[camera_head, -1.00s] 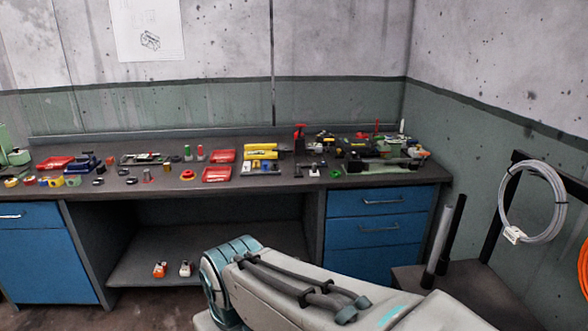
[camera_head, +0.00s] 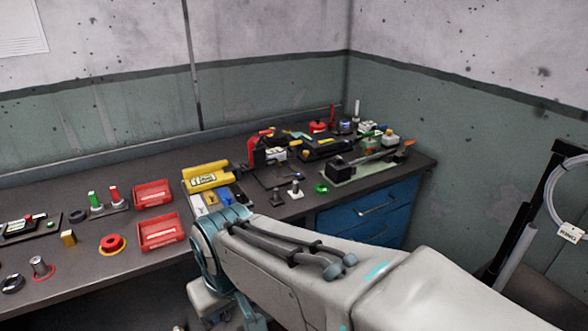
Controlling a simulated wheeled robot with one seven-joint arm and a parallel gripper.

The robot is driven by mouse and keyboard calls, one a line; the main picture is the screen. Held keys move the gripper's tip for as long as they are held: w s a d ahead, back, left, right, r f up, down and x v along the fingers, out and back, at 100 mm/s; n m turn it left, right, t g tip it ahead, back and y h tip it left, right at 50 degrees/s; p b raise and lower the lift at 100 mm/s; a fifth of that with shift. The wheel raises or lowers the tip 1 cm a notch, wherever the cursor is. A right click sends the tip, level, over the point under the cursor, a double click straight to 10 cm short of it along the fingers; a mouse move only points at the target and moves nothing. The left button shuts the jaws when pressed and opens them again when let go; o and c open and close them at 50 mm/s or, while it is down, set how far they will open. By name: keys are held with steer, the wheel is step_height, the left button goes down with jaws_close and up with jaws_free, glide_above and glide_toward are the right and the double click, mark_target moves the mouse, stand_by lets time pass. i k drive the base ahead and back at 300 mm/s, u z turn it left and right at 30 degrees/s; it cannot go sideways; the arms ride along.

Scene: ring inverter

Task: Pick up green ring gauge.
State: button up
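The green ring gauge (camera_head: 321,188) is a small bright green ring. It lies on the dark workbench (camera_head: 290,210) near the front edge, above the blue drawers and left of a green-based fixture. Nothing touches it that I can make out. My arm reaches in from the lower right and bends down in front of the bench. My gripper is not visible, so its opening and its distance from the ring cannot be seen.
A small white-topped post (camera_head: 295,188) stands left of the ring. The fixture with a long bar (camera_head: 365,160) is close on the right. Red trays (camera_head: 160,234), a yellow bin (camera_head: 206,178) and a red-and-black clamp device (camera_head: 265,150) crowd the bench. Blue drawers (camera_head: 370,212) are below.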

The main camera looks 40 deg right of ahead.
mark_target(321, 189)
steer(key=z, duration=0.75)
steer(key=i, duration=1)
steer(key=z, duration=1.45)
steer(key=i, duration=0.4)
steer(key=z, duration=0.35)
